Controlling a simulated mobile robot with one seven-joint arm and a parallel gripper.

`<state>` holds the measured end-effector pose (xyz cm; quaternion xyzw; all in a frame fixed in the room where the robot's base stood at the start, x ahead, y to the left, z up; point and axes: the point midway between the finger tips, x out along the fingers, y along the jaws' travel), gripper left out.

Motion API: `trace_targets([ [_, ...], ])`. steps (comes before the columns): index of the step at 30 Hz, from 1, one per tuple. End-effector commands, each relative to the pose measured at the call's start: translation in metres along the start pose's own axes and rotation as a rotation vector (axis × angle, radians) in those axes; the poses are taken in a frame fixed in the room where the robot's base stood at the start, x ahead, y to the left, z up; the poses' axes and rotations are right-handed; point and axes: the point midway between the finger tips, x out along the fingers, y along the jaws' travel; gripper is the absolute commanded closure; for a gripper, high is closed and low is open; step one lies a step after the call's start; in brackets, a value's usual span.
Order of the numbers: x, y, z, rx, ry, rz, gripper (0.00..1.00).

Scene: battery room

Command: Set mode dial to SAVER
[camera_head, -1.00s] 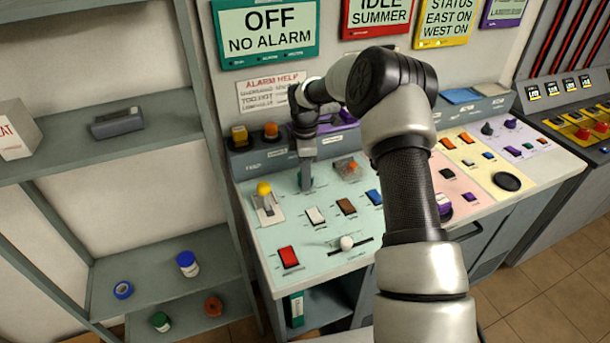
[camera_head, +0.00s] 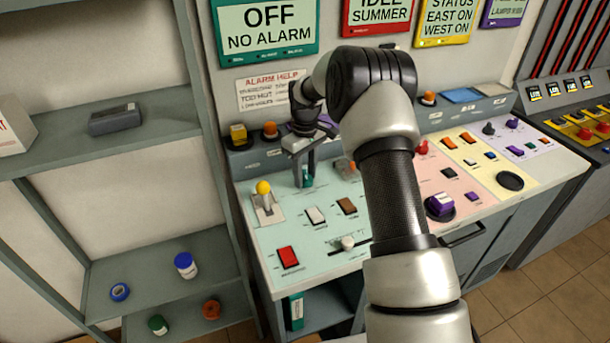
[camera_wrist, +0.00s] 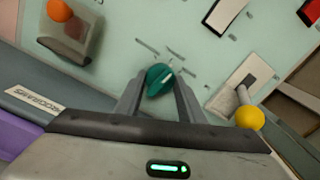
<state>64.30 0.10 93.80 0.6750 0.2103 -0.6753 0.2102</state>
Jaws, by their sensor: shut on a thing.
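The mode dial is a teal knob (camera_wrist: 158,79) on the pale green panel. It sits between the two fingers of my gripper (camera_wrist: 158,92) in the wrist view, and the gripper is shut on it. Short marks surround the knob, but their labels are too small to read, so I cannot tell which mode it points at. In the head view my gripper (camera_head: 302,172) reaches down at the back of the green panel (camera_head: 340,215). The teal dial (camera_head: 307,178) shows only in part between the fingers.
A yellow-tipped lever (camera_head: 264,188) stands left of my gripper. A covered orange button (camera_wrist: 72,30) is on the other side. White (camera_head: 315,216), brown (camera_head: 347,206) and red (camera_head: 288,257) switches and a slider (camera_head: 347,242) lie nearer the front. A shelf (camera_head: 150,135) stands at left.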

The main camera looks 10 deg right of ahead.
Motion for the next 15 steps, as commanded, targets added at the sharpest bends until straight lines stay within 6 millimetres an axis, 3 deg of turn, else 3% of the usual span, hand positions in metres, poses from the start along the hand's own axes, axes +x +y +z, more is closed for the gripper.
trace_targets([
  [15, -0.0007, 0.0004, -0.0006, 0.440, 0.001, 0.000, 0.87],
])
